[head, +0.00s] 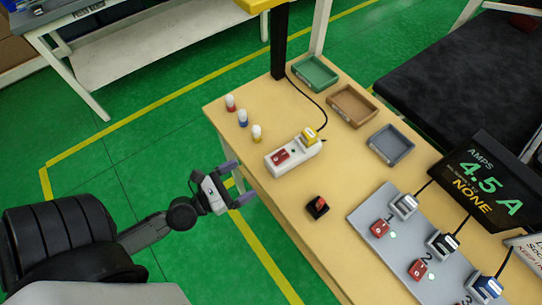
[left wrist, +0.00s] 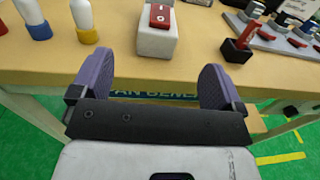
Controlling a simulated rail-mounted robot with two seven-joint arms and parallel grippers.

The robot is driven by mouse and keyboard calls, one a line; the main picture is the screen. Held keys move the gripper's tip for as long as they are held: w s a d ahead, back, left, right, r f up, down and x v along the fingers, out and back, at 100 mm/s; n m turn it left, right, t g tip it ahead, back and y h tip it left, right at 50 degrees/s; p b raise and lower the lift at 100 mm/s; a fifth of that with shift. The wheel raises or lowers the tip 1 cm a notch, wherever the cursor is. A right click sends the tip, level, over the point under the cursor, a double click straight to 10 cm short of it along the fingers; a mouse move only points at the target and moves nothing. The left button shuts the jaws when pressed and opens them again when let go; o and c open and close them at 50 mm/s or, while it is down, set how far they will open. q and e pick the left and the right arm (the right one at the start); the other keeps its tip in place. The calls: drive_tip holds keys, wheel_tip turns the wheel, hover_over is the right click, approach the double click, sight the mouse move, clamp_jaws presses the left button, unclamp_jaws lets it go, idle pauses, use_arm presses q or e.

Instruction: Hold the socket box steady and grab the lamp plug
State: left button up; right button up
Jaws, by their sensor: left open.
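The white socket box (head: 283,161) stands near the left edge of the table, with a red switch (head: 282,156) on top. The yellow lamp plug (head: 309,135) sits at its far end, and a black cable runs from there toward the dark lamp post (head: 279,45). My left gripper (head: 237,185) is open and empty just off the table edge, apart from the box. In the left wrist view the box (left wrist: 156,38) lies ahead, between the directions of the two purple fingers (left wrist: 156,82); the plug is out of that view. My right gripper is not in view.
Several small coloured-base pegs (head: 243,118) stand left of the box. Green (head: 316,72), brown (head: 352,104) and grey (head: 391,145) trays lie behind. A grey panel (head: 370,208) with numbered sockets and an amps display (head: 484,180) stand right.

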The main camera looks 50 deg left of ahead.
sight(273, 161)
use_arm(q)
drive_tip(key=w, duration=0.4)
drive_tip(key=w+d+p, duration=0.1)
drive_tip(key=w, duration=0.3)
drive_tip(key=w+d+p, duration=0.1)
drive_tip(key=w, duration=0.3)
drive_tip(key=shift+w, duration=0.4)
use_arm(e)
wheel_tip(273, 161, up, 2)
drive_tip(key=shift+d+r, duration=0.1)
use_arm(q)
drive_tip(key=c, duration=1.2)
